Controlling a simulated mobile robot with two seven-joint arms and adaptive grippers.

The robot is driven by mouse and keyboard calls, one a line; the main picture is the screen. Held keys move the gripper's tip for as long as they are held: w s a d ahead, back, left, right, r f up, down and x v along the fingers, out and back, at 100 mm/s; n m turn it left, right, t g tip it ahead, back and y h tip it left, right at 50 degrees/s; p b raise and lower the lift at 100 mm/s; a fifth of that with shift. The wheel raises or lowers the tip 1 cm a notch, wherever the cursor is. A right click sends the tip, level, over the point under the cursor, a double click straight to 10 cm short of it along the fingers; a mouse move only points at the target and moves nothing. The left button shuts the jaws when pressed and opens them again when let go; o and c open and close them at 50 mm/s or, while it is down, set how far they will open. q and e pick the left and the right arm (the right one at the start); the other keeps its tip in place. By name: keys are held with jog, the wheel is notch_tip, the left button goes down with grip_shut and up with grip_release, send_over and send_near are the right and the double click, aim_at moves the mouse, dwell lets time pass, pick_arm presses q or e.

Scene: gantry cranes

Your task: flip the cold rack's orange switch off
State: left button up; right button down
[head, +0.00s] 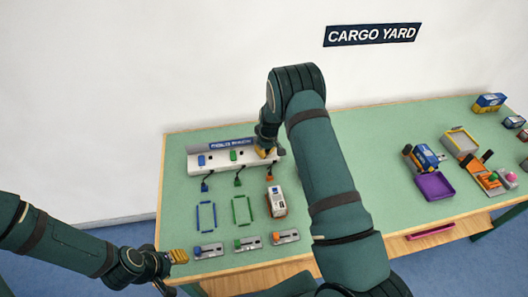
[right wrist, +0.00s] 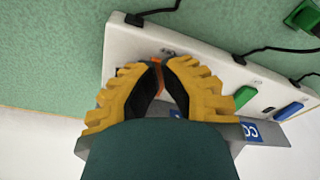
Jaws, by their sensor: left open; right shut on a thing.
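The cold rack (head: 218,163) is a white strip with a sign at the back left of the green table. Its blue switch (head: 201,160) and green switch (head: 233,155) show clearly; they also show in the right wrist view, blue (right wrist: 288,111) and green (right wrist: 243,96). My right gripper (head: 266,152) is at the rack's right end. In the right wrist view its yellow fingertips (right wrist: 162,63) are closed around the orange switch (right wrist: 158,66), which is mostly hidden between them. My left gripper (head: 178,256) is open and empty by the table's front left corner, away from the rack.
Cables with plugs hang in front of the rack. A white reefer box (head: 276,201) stands beside blue and green floor outlines. Small slide plates (head: 247,243) line the front edge.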

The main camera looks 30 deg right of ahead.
pick_arm(q)
jog(key=shift+r, duration=0.1)
pick_arm(e)
jog(key=shift+r, duration=0.1)
jog(key=shift+r+p, duration=1.65)
jog(key=shift+r, duration=1.8)
pick_arm(q)
notch_tip(320, 180, up, 3)
jog(key=shift+r, duration=0.1)
